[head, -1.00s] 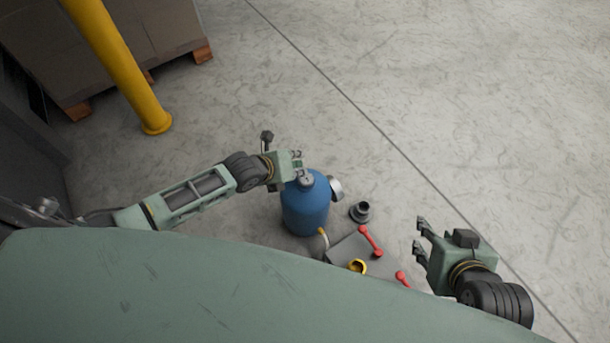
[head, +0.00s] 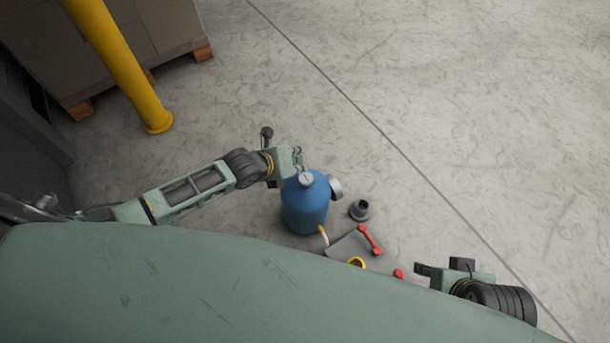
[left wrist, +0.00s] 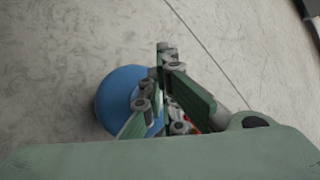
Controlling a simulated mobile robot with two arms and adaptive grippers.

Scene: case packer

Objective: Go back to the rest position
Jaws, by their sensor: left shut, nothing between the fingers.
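My left gripper (head: 299,158) is at the upper edge of a blue tank (head: 306,208) in the head view, with nothing held. It is shut; in the left wrist view its fingers (left wrist: 160,90) overlap the blue tank (left wrist: 118,98), so I cannot tell whether they touch it. My right gripper (head: 422,270) is at the lower right in the head view, beside my green body, pointing left. Only one finger shows clearly, so its opening cannot be judged.
A grey plate (head: 346,246) with red handles (head: 370,240) lies below. A yellow post (head: 120,70) and a pallet load (head: 165,30) are upper left. The upper-right floor is clear.

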